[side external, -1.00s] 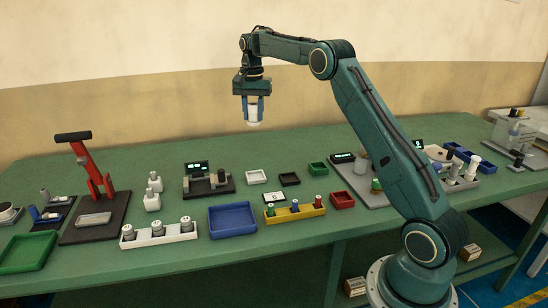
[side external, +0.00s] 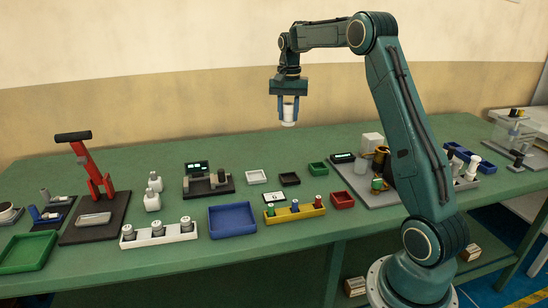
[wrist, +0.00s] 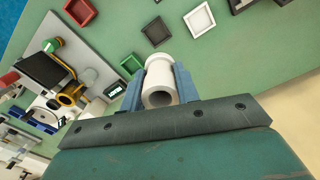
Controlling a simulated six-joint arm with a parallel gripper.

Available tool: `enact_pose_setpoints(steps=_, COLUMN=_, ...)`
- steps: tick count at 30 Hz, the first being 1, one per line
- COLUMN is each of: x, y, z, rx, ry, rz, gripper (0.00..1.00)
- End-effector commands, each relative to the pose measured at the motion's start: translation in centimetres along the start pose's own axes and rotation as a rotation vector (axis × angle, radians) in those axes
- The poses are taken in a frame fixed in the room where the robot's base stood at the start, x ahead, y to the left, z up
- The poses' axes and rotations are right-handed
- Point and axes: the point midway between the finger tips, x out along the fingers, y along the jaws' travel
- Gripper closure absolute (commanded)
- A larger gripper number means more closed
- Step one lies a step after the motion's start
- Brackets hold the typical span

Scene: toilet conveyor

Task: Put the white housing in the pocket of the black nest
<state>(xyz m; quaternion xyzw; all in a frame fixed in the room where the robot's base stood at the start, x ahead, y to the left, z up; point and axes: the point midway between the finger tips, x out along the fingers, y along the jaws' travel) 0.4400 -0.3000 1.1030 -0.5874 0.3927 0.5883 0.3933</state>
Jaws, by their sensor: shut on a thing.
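My gripper (side external: 289,106) is high above the back of the bench, its jaws shut on the white housing (side external: 288,116). In the wrist view the housing (wrist: 158,97) is a white hollow cylinder with its round opening towards the camera, held between the blue fingers. A small black square tray with a recess (side external: 289,179) lies on the bench well below; it also shows in the wrist view (wrist: 156,31). A black base with a display and grey posts (side external: 208,184) stands left of it. I cannot tell for certain which black piece is the nest.
A white tray (side external: 256,177), a green tray (side external: 318,168) and a red tray (side external: 342,200) surround the black tray. A yellow rack (side external: 294,213) and a blue tray (side external: 232,220) lie in front. A crowded grey plate (side external: 378,198) is at right. Bare bench lies behind the trays.

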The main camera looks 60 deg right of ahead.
Motion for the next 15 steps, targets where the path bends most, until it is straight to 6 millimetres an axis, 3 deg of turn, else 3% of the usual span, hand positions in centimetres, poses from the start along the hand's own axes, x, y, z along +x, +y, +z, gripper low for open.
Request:
enact_pose_setpoints(steps=10, x=0.1, y=1.0, z=0.1, rx=0.0, ry=0.0, rz=-0.001, gripper=0.95)
enact_pose_setpoints(steps=15, x=1.3, y=1.0, z=0.1, rx=0.0, ry=-0.002, rz=0.001, gripper=0.95)
